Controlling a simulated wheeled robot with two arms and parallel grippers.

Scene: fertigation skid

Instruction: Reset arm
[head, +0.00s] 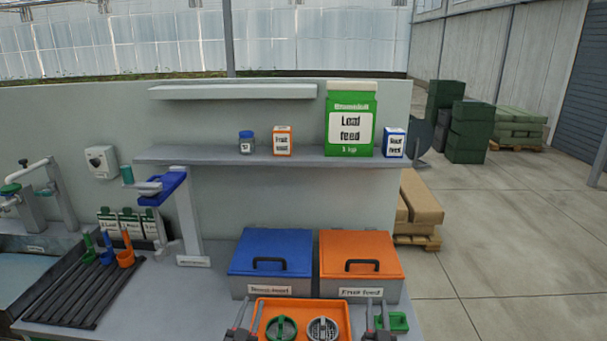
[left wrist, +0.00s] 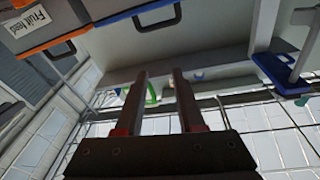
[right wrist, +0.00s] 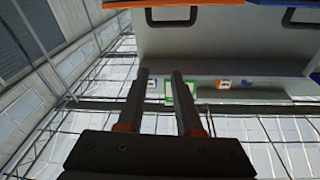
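My left gripper (head: 247,318) is at the bottom of the head view, by the left side of the orange tray (head: 301,303). Its two fingers stand apart with nothing between them, as the left wrist view (left wrist: 158,76) shows. My right gripper (head: 377,317) is by the right side of the tray, next to a green item (head: 398,322). Its fingers are also apart and empty in the right wrist view (right wrist: 159,76). Both grippers point forward towards the bench. The arms behind them are mostly out of view.
The tray holds a green round part (head: 281,328) and a grey round part (head: 323,329). Behind it stand a blue-lidded bin (head: 270,250) and an orange-lidded bin (head: 360,252). A shelf (head: 200,154) carries several feed containers. A blue-armed stand (head: 187,220) and a black rack (head: 70,290) are left.

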